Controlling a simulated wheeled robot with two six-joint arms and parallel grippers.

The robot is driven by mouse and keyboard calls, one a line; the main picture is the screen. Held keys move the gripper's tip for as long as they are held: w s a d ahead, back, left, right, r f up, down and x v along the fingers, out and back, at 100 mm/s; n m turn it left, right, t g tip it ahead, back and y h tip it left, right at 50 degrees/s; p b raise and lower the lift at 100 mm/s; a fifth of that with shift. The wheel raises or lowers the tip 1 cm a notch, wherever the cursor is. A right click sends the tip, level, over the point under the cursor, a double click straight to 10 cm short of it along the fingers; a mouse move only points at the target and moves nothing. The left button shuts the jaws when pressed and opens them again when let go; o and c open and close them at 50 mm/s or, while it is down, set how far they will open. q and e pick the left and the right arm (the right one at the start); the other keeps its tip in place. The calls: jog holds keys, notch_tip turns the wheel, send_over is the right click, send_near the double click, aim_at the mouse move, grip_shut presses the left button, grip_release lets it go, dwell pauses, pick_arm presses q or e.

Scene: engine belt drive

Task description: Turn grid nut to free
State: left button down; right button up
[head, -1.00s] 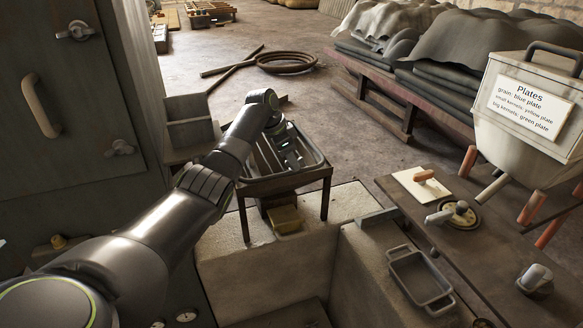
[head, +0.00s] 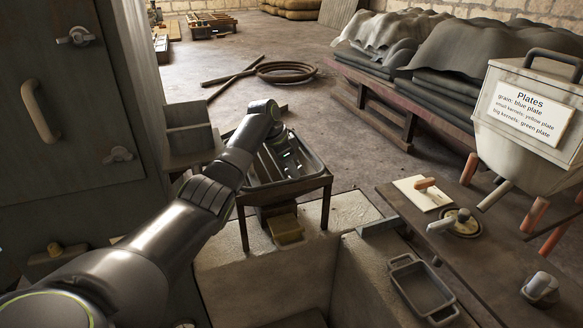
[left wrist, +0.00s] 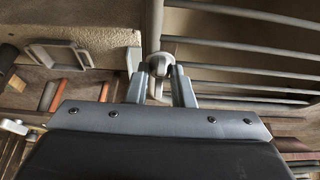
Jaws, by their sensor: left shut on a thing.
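The grid nut (left wrist: 167,60) is a small grey rounded knob at the end of a thick bar in the left wrist view. My left gripper (left wrist: 160,78) is shut on it, with one finger on each side. The grid's parallel grey bars (left wrist: 245,70) run to the right of the nut. In the head view my left gripper (head: 286,150) reaches down into the dark metal frame (head: 316,181) on legs. My wrist hides the nut there. My right gripper is in neither view.
A grey open box (head: 190,138) stands left of the frame, near my forearm. A yellowish block (head: 285,229) lies below the frame. A shallow two-handled pan (head: 422,288), a wooden bench (head: 470,262) and a hopper with a sign (head: 525,120) are at the right.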

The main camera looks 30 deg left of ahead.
pick_arm(q)
jog(key=shift+r+p, duration=0.1)
jog(key=shift+p, duration=0.35)
jog(key=n+y+p, duration=0.1)
jog(key=n+p, duration=0.1)
jog(key=p, duration=0.1)
jog(key=n+y+p, duration=0.1)
jog(key=n+p, duration=0.2)
jog(key=p, duration=0.1)
jog(key=n+t+p, duration=0.1)
jog(key=n+p, duration=0.2)
jog(key=p, duration=0.1)
jog(key=shift+s+d+r+y, duration=0.15)
jog(key=shift+d+y, duration=0.2)
jog(key=shift+y, duration=0.05)
jog(key=shift+n+p, duration=0.6)
jog(key=n+y+p, duration=0.1)
jog(key=n, duration=0.1)
jog(key=shift+d+n, duration=0.15)
jog(key=shift+n, duration=0.25)
jog(key=shift+f+n+y, duration=0.25)
jog(key=shift+n+y, duration=0.25)
jog(key=shift+n, duration=0.4)
jog(key=n+g+y, duration=0.1)
jog(key=n, duration=0.3)
jog(key=shift+d+f+b, duration=0.1)
jog(key=shift+d+b, duration=0.05)
jog(key=shift+b, duration=0.15)
jog(key=shift+g, duration=0.3)
